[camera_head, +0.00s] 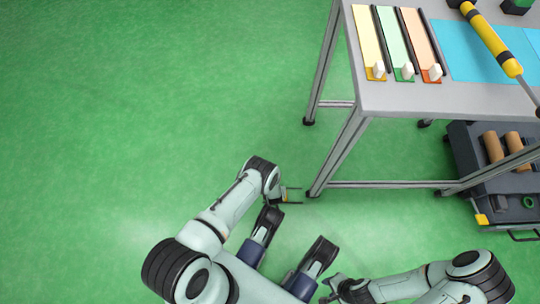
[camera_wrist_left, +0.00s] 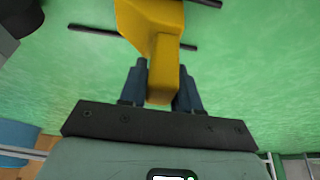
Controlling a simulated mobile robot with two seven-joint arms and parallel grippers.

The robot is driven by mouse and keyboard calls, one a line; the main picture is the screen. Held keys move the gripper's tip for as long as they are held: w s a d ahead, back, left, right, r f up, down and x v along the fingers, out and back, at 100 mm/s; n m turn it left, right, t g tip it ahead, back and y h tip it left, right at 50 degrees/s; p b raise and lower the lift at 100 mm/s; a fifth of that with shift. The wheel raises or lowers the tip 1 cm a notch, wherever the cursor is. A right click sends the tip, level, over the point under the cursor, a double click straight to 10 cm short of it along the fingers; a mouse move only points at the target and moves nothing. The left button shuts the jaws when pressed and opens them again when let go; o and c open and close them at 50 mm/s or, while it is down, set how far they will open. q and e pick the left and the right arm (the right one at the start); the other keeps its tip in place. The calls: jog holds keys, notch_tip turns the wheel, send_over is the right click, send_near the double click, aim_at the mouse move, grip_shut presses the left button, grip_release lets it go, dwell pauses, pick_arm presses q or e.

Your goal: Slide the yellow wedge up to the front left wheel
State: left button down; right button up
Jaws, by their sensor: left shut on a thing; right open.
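The yellow wedge (camera_wrist_left: 152,25) fills the top middle of the left wrist view. Its narrow handle-like part sits between the blue fingers of my left gripper (camera_wrist_left: 161,80), which is shut on it. In the head view my left gripper (camera_head: 286,194) is low over the green floor, left of the table's near leg; the wedge cannot be made out clearly there. My right gripper (camera_head: 333,288) is open at the bottom middle, apart from the wedge. No wheel can be clearly identified; part of the dark cart (camera_head: 510,190) under the table is hidden.
A grey table (camera_head: 400,101) on metal legs stands at the upper right, with coloured strips and a yellow-black tool (camera_head: 491,38) on top. A low crossbar (camera_head: 385,184) runs between its legs. The green floor at left is clear.

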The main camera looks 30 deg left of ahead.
pick_arm(q)
jog(key=shift+w+d, duration=0.7)
jog(key=shift+d, duration=0.45)
jog(key=shift+w+d, duration=0.75)
jog(key=shift+d, duration=0.35)
jog(key=shift+w+d, duration=0.7)
jog(key=shift+d, duration=0.45)
jog(key=shift+w+d, duration=0.65)
jog(key=shift+d, duration=0.2)
jog(key=c, duration=0.7)
grip_release()
